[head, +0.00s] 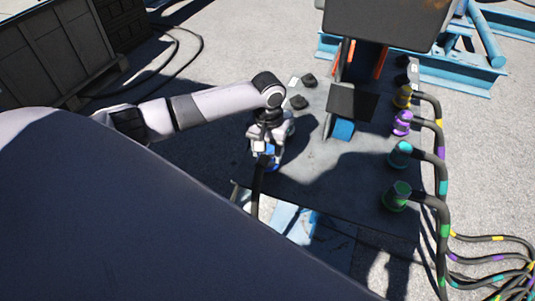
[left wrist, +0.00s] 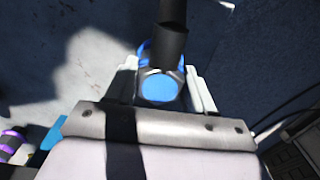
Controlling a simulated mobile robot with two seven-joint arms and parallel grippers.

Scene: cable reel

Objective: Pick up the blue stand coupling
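The blue stand coupling (head: 270,150) is in the head view below the end of my left arm, partly hidden by the gripper. A black cable runs from it toward the front. In the left wrist view its round blue face (left wrist: 159,88) sits between the two pale fingers of my left gripper (left wrist: 161,86), with the cable rising behind it. My left gripper (head: 268,138) is around the coupling, one finger on each side and close to it. I cannot tell whether the fingers press on it. My right gripper is not in view.
A dark plate (head: 350,195) carries yellow, purple (head: 402,122), teal (head: 400,154) and green (head: 397,196) couplings with cables at right. A dark upright stand (head: 352,100) rises behind. Small black caps (head: 298,102) lie near the gripper. A dark crate (head: 55,45) is at far left.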

